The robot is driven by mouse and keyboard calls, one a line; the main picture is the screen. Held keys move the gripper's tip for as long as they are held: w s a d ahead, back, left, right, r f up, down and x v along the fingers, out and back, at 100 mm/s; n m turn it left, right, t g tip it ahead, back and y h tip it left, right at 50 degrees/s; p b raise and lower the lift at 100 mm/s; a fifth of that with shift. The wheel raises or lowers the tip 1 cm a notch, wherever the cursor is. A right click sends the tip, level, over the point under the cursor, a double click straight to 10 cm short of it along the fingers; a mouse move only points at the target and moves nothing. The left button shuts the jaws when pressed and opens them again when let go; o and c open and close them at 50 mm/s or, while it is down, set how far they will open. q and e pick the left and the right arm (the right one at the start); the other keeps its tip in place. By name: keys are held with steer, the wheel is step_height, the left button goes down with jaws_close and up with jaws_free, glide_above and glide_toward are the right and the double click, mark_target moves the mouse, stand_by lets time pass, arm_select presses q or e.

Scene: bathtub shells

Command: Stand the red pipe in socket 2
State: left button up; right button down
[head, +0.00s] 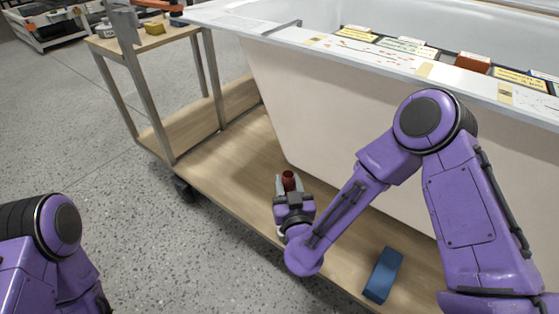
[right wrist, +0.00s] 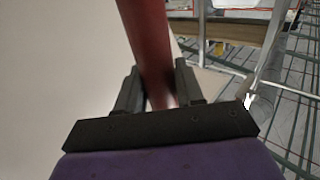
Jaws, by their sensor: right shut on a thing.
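The red pipe (head: 288,179) shows as a short dark red end between the fingers of my right gripper (head: 289,187) in the head view. In the right wrist view the pipe (right wrist: 147,45) runs up from between the two dark fingers of the gripper (right wrist: 158,92), leaning slightly. My right gripper is shut on it, low beside the bathtub shell and over the wooden lower shelf. The pipe's lower end is hidden. No socket can be made out. My left arm shows at the lower left, but its gripper is out of view.
The bathtub shell (head: 330,110) stands behind my right arm, with labels and small parts along its rim. A blue block (head: 383,274) lies on the wooden shelf (head: 225,165). A cart post (head: 140,90) stands at the left. Speckled floor at the left is clear.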

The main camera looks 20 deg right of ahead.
steer(key=shift+w+a+f, duration=0.1)
steer(key=shift+w+a, duration=0.1)
steer(key=shift+w, duration=0.1)
arm_select(q)
steer(key=shift+w+r, duration=0.1)
steer(key=shift+w, duration=0.3)
arm_select(e)
steer(key=shift+s, duration=0.1)
arm_select(q)
steer(key=shift+r, duration=0.1)
steer(key=shift+s+d+f+b, duration=0.1)
steer(key=shift+s+f+b, duration=0.05)
steer(key=shift+f+b, duration=0.9)
steer(key=shift+s+d+f+b, duration=0.1)
steer(key=shift+s+f+b, duration=0.05)
steer(key=shift+f+b, duration=0.9)
arm_select(e)
steer(key=shift+s+f, duration=0.1)
steer(key=shift+f, duration=2.8)
arm_select(q)
steer(key=shift+r+p, duration=0.5)
steer(key=shift+p, duration=0.1)
arm_select(e)
steer(key=shift+r, duration=0.15)
arm_select(q)
steer(key=shift+f, duration=0.15)
arm_select(e)
steer(key=shift+f, duration=0.25)
